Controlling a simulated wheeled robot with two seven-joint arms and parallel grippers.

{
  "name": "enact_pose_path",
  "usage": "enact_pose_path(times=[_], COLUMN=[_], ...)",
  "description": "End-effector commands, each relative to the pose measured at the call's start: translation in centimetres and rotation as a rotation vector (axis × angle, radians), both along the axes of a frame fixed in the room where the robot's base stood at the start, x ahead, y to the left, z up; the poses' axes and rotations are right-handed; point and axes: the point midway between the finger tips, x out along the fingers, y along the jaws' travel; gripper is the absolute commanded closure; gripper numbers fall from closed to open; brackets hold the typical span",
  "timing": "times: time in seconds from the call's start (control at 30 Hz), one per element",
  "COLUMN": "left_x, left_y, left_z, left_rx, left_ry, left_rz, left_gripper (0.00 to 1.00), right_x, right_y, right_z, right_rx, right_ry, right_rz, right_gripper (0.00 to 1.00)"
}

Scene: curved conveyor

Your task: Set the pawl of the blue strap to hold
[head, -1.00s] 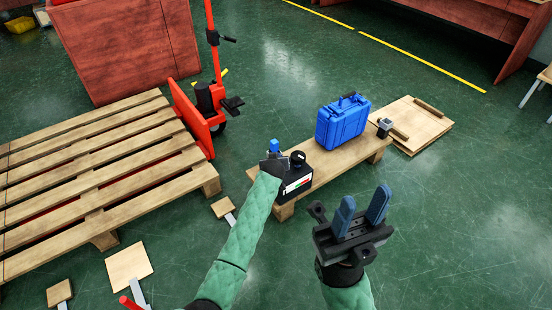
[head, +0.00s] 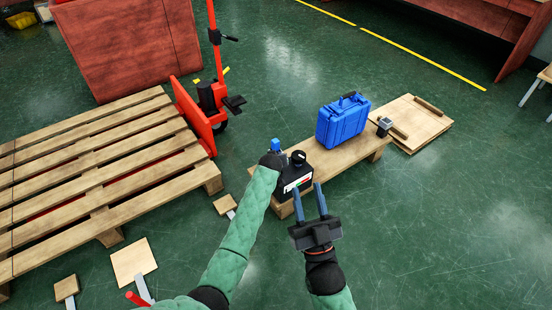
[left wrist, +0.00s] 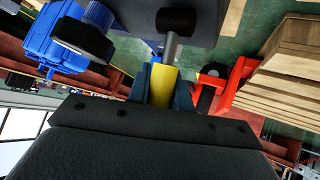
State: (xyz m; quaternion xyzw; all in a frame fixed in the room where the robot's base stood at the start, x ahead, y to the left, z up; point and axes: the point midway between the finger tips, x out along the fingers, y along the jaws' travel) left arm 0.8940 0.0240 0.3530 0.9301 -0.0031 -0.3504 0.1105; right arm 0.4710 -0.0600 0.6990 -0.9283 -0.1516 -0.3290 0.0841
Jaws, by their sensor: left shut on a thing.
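A black box (head: 296,176) with a white, red and green label and a round black knob on top stands at the near left end of a low wooden bench. My left gripper (head: 274,156) is at its left side, beside a small bright blue part (head: 276,144). In the left wrist view my left gripper (left wrist: 162,92) is shut on a yellow piece (left wrist: 162,80), in line with a grey rod with a black end. I cannot tell whether this is the pawl. No blue strap can be made out. My right gripper (head: 308,187) is open and empty in front of the bench.
A wooden pallet (head: 95,175) and a red lifter (head: 200,115) are on the left. The floor right of the bench is clear.

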Motion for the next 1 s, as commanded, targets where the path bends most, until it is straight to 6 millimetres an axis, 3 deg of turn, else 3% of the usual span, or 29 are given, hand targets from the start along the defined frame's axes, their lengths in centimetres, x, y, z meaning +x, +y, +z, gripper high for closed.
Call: enact_pose_path(times=[0.1,0.33,0.53,0.9,0.93,1.0], left_x=[0.1,0.2,0.2,0.3,0.3,0.2], left_y=[0.0,0.1,0.1,0.1,0.1,0.1], left_z=[0.2,0.1,0.0,0.1,0.1,0.1], left_rx=[-0.006,-0.015,-0.018,-0.018,-0.018,-0.018], left_ry=[0.007,0.018,0.021,0.021,0.021,0.021], left_rz=[0.001,0.0,0.001,0.001,0.001,0.001], left_gripper=[1.0,1.0,1.0,1.0,0.75,0.61], right_x=[0.9,1.7,1.9,1.9,1.9,1.8], right_y=[0.4,0.8,0.9,0.9,0.9,0.9], right_z=[-3.0,-6.9,-8.1,-8.2,-8.2,-8.2], right_rx=[-0.026,-0.056,-0.065,-0.066,-0.066,-0.066], right_ry=[0.103,0.229,0.269,0.272,0.272,0.272], right_rz=[0.005,0.014,0.016,0.017,0.017,0.016], right_gripper=[0.64,0.64,0.64,0.64,0.64,0.64])
